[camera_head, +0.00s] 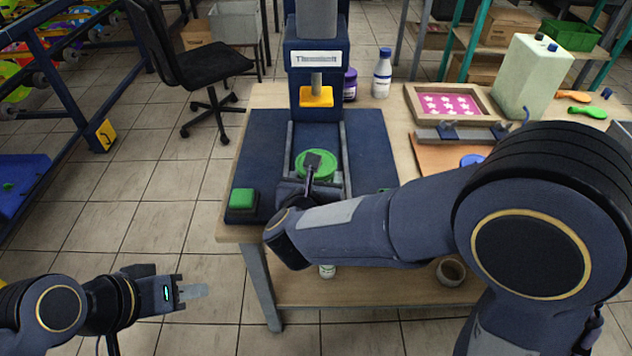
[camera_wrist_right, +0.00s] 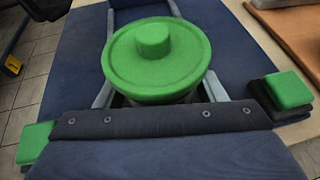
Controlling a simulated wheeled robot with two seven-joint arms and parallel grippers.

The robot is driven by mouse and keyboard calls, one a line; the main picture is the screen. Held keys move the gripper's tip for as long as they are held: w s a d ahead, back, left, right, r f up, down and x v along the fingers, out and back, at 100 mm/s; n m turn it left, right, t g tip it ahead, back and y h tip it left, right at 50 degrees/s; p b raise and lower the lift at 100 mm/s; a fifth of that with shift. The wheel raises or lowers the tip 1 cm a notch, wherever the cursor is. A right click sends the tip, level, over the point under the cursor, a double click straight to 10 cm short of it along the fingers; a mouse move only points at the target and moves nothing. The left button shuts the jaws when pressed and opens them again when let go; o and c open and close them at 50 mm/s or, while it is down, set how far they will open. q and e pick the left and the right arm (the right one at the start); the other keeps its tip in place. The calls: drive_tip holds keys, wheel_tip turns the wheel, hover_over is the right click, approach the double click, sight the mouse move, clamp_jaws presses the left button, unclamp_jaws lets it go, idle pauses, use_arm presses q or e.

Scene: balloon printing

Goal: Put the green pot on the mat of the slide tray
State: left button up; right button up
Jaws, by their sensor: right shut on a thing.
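The green pot (camera_head: 329,168) is a round lidded pot with a knob.
The press head (camera_head: 317,97) stands just behind the pot. A green button (camera_head: 242,198) is at the base's left corner; another (camera_wrist_right: 288,89) is at its right. A pink printing frame (camera_head: 450,104), white canister (camera_head: 527,78) and bottles (camera_head: 382,75) stand farther back. My right arm covers the table's front right.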

drive_tip(key=shift+f, duration=0.25)
drive_tip(key=shift+f+b, duration=0.25)
drive_tip(key=shift+b, duration=0.05)
drive_tip(key=o, duration=1.1)
drive_tip(key=shift+r, duration=0.1)
drive_tip(key=shift+s+a+r+p, duration=0.1)
drive_tip(key=shift+s+r+p, duration=0.1)
drive_tip(key=shift+r+p, duration=0.15)
drive_tip(key=v, duration=1.1)
drive_tip(key=shift+s+p, duration=0.3)
drive_tip(key=shift+s, duration=0.05)
